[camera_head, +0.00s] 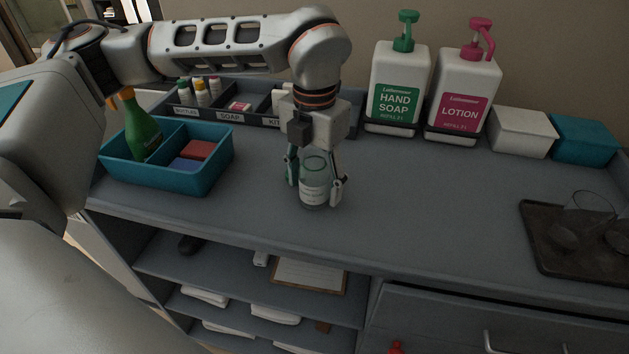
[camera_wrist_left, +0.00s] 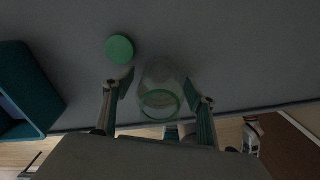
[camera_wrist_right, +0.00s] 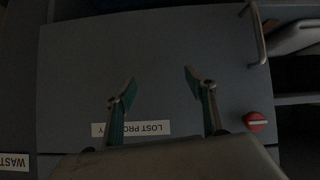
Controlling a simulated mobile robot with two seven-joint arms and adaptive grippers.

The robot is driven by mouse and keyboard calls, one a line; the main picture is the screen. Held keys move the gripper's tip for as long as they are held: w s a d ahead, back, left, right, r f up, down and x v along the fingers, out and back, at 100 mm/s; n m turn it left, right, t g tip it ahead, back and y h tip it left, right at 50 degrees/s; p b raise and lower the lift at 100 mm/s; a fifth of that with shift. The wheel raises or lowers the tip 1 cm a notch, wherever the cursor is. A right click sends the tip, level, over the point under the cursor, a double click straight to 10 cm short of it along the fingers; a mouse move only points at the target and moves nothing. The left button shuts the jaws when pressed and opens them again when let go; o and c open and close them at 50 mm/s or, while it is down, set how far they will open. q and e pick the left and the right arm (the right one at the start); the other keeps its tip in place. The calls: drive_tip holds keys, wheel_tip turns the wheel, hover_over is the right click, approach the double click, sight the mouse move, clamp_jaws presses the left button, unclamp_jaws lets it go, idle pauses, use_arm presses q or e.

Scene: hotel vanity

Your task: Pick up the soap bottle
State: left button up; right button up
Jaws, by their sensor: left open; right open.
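A small clear bottle (camera_head: 314,190) with a white label and a green-ringed open mouth stands upright on the counter. My left gripper (camera_head: 317,181) is open from above, with one finger on each side of the bottle; the left wrist view shows the bottle (camera_wrist_left: 160,92) between the fingertips, seemingly with gaps. A round green cap (camera_wrist_left: 119,49) lies on the counter beside it. A large white hand soap pump bottle (camera_head: 398,85) with a green label stands at the back. My right gripper (camera_wrist_right: 160,88) is open and empty before a grey panel labelled LOST PROPERTY.
A teal caddy (camera_head: 200,184) with a green spray bottle (camera_head: 142,128) stands left. Behind are a sorting tray (camera_head: 262,121), a pink-labelled lotion pump (camera_head: 464,85) and two boxes. A dark tray (camera_head: 560,262) with glasses lies right. The counter right of the bottle is clear.

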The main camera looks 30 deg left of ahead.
use_arm(q)
drive_tip(key=c, duration=1.2)
drive_tip(key=shift+o, duration=0.2)
wheel_tip(320, 180, up, 20)
drive_tip(key=p, duration=0.1)
drive_tip(key=shift+s, duration=0.1)
